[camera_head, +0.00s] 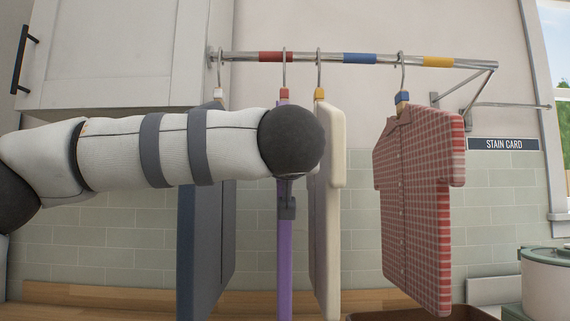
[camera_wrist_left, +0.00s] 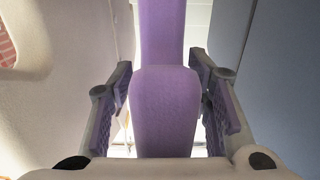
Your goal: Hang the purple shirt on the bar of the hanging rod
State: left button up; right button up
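The purple shirt (camera_head: 285,250) is upright and seen edge-on in the head view, between a blue and a cream garment. Its hook (camera_head: 284,72) is at the bar (camera_head: 335,58) of the hanging rod, by the red band, and appears to be over it. My left arm covers the shirt's upper part. My left gripper (camera_head: 287,205) is in front of the shirt. In the left wrist view the purple shirt (camera_wrist_left: 165,105) stands between the fingers of my left gripper (camera_wrist_left: 168,108), with light gaps on both sides, so the gripper is open. My right gripper is not in view.
A blue garment (camera_head: 205,235) hangs close on the left and a cream one (camera_head: 333,200) close on the right. A red checked shirt (camera_head: 420,200) hangs farther right, with free bar between. A cabinet (camera_head: 120,50) is at upper left; a pot (camera_head: 548,285) stands at lower right.

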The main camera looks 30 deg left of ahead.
pick_arm(q)
jog(key=shift+f, duration=0.1)
jog(key=v, duration=1.2)
